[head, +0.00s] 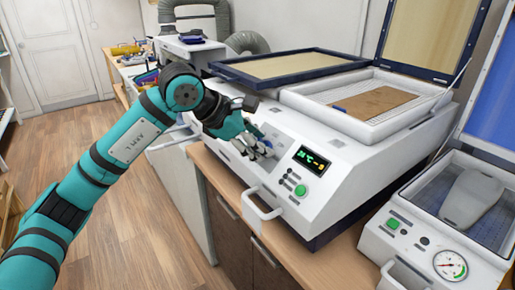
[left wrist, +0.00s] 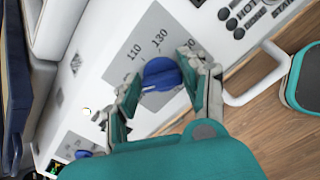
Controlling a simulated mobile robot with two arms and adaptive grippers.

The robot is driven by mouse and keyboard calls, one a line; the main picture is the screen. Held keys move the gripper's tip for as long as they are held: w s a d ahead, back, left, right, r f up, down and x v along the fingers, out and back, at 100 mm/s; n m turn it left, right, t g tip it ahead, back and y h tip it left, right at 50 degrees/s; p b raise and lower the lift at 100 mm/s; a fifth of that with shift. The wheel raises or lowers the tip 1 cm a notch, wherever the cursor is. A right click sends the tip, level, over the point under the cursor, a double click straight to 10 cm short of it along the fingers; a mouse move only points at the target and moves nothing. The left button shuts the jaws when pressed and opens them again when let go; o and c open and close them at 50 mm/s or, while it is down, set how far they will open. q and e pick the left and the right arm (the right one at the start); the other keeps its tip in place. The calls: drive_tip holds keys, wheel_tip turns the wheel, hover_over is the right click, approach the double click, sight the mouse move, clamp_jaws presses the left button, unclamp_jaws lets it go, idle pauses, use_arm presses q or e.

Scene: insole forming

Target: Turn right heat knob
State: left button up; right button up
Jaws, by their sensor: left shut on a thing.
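The right heat knob (left wrist: 162,74) is blue and round, with a pale pointer line, in the left wrist view. It sits on a grey dial plate (left wrist: 140,47) marked 110 and 130. My left gripper (head: 262,150) is at the front panel of the white heating machine (head: 340,205), left of its display. In the left wrist view its two fingers stand on either side of the knob, shut on it. In the head view the gripper hides the knob. A second blue knob (left wrist: 84,154) shows lower left in the left wrist view. My right gripper is not in view.
A lit display (head: 311,160) and a green button (head: 300,190) lie right of my gripper. A white handle (head: 258,207) juts out below. A second machine with a pressure gauge (head: 450,264) stands at the right. Open wooden floor (head: 150,235) lies at the left.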

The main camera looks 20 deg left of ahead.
use_arm(q)
drive_tip(key=shift+m+b, duration=0.5)
drive_tip(key=shift+m, duration=0.7)
drive_tip(key=o, duration=1.2)
drive_tip(key=v, duration=1.2)
